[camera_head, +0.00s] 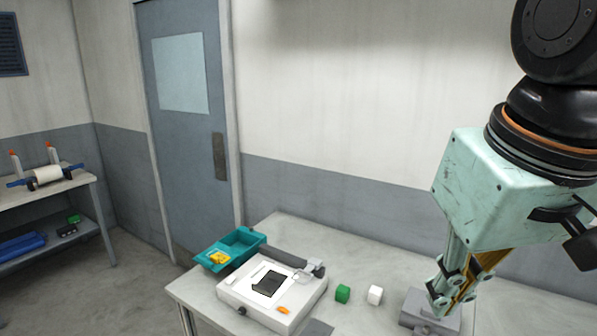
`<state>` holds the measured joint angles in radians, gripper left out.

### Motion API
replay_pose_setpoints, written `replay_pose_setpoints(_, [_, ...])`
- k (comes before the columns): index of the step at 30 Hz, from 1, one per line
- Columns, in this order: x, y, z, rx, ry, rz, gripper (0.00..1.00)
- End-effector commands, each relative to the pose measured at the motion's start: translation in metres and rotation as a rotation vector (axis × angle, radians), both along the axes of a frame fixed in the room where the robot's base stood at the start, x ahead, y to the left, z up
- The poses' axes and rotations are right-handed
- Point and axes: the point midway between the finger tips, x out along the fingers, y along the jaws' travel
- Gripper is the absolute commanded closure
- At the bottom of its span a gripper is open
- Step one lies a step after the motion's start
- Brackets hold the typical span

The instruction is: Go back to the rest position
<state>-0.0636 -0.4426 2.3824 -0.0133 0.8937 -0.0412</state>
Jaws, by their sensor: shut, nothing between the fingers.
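My gripper (439,304) is at the right of the head view, pointing down over the right part of the table (265,226). Its pale green body and fingers show, and the fingers are shut with nothing seen between them. The fingertips are close to a grey block-like fixture (418,322) on the table. I cannot tell whether they touch it.
A white device (247,292) with a dark square sits on the table, with a teal tray (251,237) behind it. A shelf bench (85,184) is at the far left.

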Motion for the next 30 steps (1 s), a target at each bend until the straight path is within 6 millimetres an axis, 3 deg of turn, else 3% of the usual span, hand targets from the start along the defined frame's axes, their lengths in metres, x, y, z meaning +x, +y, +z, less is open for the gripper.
replay_pose_setpoints(6, [-0.036,-0.009,-0.015,0.012,-0.017,-0.05,1.0])
replay_pose_setpoints(13, [-0.065,-0.015,-0.029,0.022,-0.03,-0.09,1.0])
replay_pose_setpoints(28, [-0.076,-0.017,-0.035,0.026,-0.034,-0.108,1.0])
replay_pose_setpoints(30, [-0.076,-0.017,-0.035,0.025,-0.034,-0.107,0.94])
